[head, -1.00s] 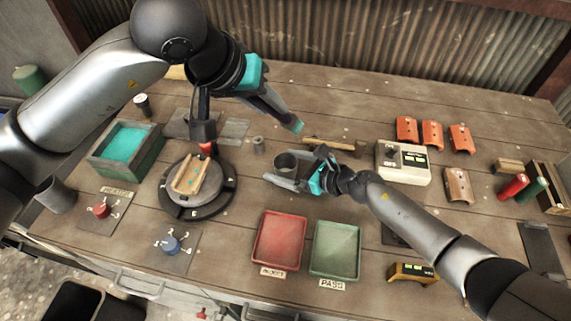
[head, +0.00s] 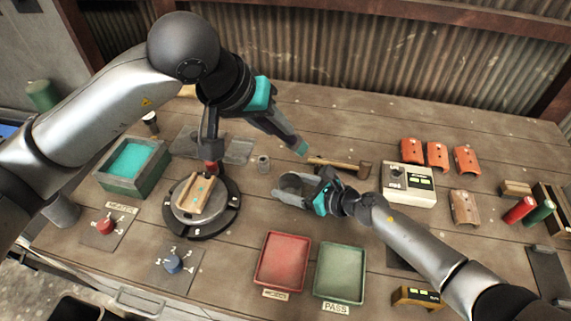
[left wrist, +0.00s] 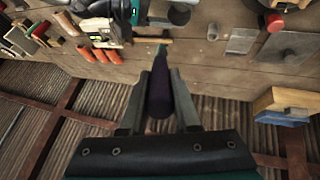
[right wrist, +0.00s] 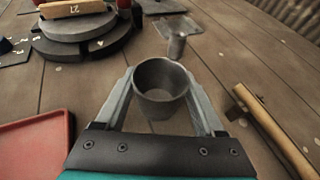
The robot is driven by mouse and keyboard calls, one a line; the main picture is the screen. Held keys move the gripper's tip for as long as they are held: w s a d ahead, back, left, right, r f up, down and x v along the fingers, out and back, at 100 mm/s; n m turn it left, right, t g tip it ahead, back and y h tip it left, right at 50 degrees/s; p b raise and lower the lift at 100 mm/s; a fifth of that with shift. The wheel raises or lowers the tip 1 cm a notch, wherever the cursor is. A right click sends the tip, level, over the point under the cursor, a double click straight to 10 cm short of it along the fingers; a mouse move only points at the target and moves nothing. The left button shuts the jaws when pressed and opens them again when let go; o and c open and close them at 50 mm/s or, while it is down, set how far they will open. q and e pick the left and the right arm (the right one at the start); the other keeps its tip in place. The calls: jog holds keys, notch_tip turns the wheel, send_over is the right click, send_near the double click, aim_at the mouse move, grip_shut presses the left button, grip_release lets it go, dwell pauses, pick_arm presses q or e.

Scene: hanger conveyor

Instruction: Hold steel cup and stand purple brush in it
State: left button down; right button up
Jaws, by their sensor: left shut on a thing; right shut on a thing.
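The steel cup (right wrist: 161,80) is upright, with its open mouth up, between the fingers of my right gripper (right wrist: 163,108). In the head view the cup (head: 291,183) is at mid-table, and my right gripper (head: 308,193) is shut on it from the right. My left gripper (head: 298,143) is above and behind the cup, apart from it. In the left wrist view it is shut on the purple brush (left wrist: 160,95), which points away from the wrist between the fingers. The brush is mostly hidden by the fingers in the head view.
A small grey cylinder (head: 263,163) stands left of the cup. A wooden-handled hammer (head: 338,165) lies behind it. A round turntable (head: 222,215) is at left. Red (head: 283,262) and green (head: 340,272) trays are in front. A cream device (head: 408,185) is at right.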

pick_arm(q)
jog(key=shift+w+d+f+g+y, duration=0.15)
jog(key=shift+w+g+y, duration=0.35)
jog(key=shift+w+g, duration=0.25)
jog(key=shift+w+d+f+g+y, duration=0.15)
jog(key=shift+w+g+y, duration=0.35)
jog(key=shift+w+g, duration=0.25)
jog(key=shift+w+d+f+g+y, duration=0.15)
jog(key=shift+w+g+y, duration=0.35)
jog(key=shift+w+g, duration=0.25)
notch_tip(320, 180, down, 10)
jog(key=shift+r, duration=0.15)
jog(key=c, duration=0.6)
grip_release()
jog(key=shift+o, duration=0.2)
